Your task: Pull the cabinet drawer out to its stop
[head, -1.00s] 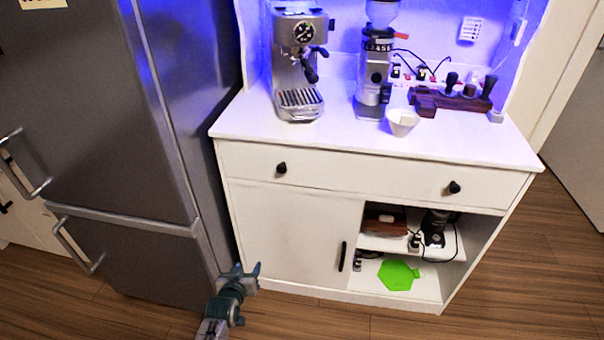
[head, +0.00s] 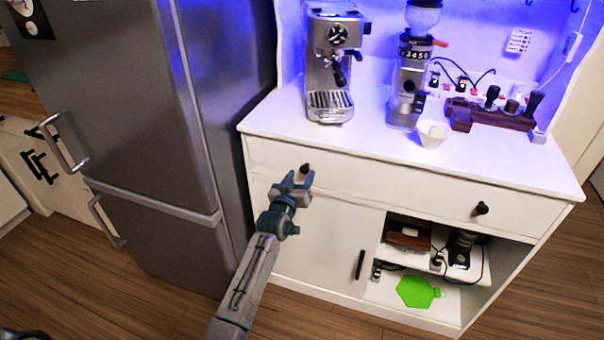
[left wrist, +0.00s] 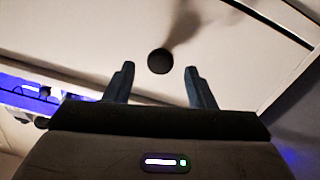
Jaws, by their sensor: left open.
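The white cabinet drawer (head: 395,187) is flush with the cabinet front, under the countertop. It has two dark round knobs, a left knob (head: 304,169) and a right knob (head: 481,208). My left gripper (head: 294,180) is open in front of the left knob, its fingers pointing at it. In the left wrist view the left knob (left wrist: 160,61) appears between and just beyond the two fingertips (left wrist: 159,70). I cannot tell whether the fingers touch it; nothing is gripped. My right gripper is not seen.
An espresso machine (head: 331,65), a grinder (head: 410,80) and a white cup (head: 432,133) stand on the countertop. A steel fridge (head: 145,110) stands close on the left. Below the drawer are a door with a dark handle (head: 360,264) and an open shelf. Wooden floor is clear in front.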

